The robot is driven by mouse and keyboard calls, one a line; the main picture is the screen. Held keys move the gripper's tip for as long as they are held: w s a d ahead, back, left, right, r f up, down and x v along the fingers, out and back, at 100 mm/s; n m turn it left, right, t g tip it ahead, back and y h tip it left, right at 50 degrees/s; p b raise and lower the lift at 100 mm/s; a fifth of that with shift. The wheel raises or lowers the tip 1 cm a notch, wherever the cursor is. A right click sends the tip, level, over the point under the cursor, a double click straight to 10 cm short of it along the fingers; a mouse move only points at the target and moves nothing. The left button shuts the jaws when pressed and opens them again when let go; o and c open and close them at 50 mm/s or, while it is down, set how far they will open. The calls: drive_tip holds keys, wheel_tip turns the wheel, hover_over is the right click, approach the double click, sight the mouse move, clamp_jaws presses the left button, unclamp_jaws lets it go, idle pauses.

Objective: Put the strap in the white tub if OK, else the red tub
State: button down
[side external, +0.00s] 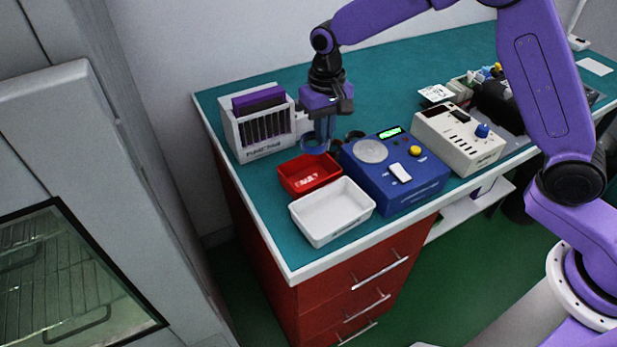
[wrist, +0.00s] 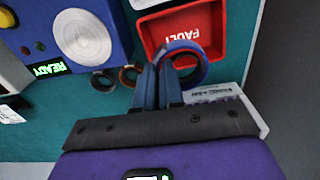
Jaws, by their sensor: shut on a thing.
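My gripper (side external: 319,132) points down behind the red tub (side external: 308,186). Its fingers also show in the wrist view (wrist: 158,70), shut on a blue ring-shaped strap (wrist: 196,73). The strap (side external: 313,150) hangs at the fingertips, close to the red tub's far edge. The red tub, marked FAULT, looks empty, and so does the white tub (side external: 331,227) in front of it. A blue tester (side external: 411,192) with a pale round plate (side external: 371,151) stands to the right. Its green display (wrist: 50,69) reads READY.
Two more rings, one grey (wrist: 103,82) and one brownish (wrist: 130,76), lie beside the tester. A white rack (side external: 262,152) with purple-topped contents stands left of my gripper. A cream instrument (side external: 460,140) and clutter stand right. The bench's back is clear.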

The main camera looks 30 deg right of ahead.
hover_over(323, 176)
drive_tip(key=shift+f, duration=2.9)
drive_tip(key=c, duration=1.2)
unclamp_jaws()
drive_tip(key=shift+w+r, duration=0.1)
wheel_tip(323, 176, up, 17)
drive_tip(key=shift+r, duration=0.15)
